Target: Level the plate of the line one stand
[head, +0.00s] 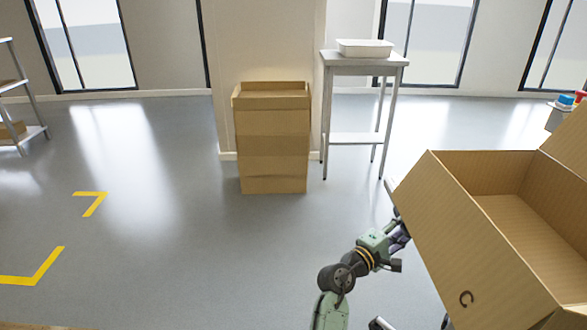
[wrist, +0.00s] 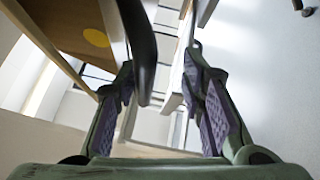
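An open cardboard box (head: 480,240) sits tilted at the right of the head view, close to the camera. The stand and its plate cannot be made out clearly there; the box hides what lies under it. My gripper (head: 399,236) is at the box's left side, partly hidden by it. In the wrist view my gripper (wrist: 162,65) has its two fingers apart. A dark curved piece (wrist: 143,50) shows between them, nearer the left finger; I cannot tell whether it touches. A brown surface with a yellow dot (wrist: 95,38) shows at upper left, probably the box.
A tall cardboard carton (head: 273,150) stands against the pillar. Beside it is a metal table (head: 364,58) with a white tray (head: 365,42). A shelf (head: 30,135) stands at far left. Yellow corner marks (head: 45,267) lie on the floor; the left floor is clear.

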